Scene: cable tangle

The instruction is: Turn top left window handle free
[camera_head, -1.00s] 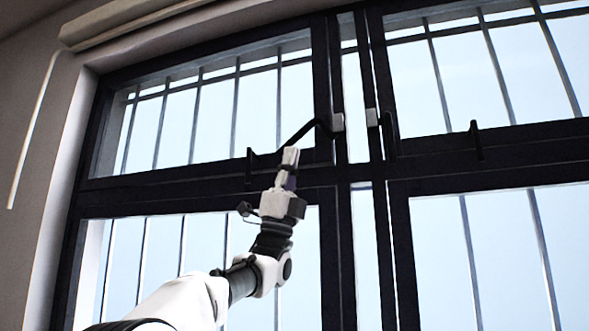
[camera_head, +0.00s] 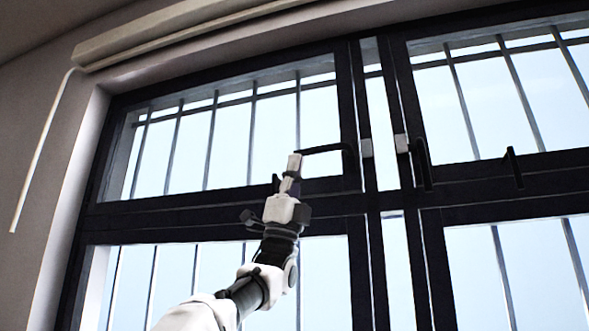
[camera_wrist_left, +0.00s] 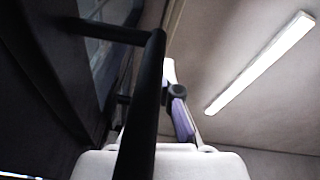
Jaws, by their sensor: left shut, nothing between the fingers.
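The top left window handle (camera_head: 325,149) is a black bar on the right side of the upper left window frame. It lies about level, its free end pointing left. My left gripper (camera_head: 294,162) is shut and empty, pointing up with its tip at the handle's free end. I cannot tell whether they touch. In the left wrist view the dark handle (camera_wrist_left: 146,100) crosses close to the camera, left of the slim closed fingers (camera_wrist_left: 173,92). My right gripper is out of view.
A second black handle (camera_head: 423,163) hangs down on the upper right window. Small black catches (camera_head: 512,166) stand on the lower frames. Bars cross the panes, and a blind cord (camera_head: 43,150) hangs at left.

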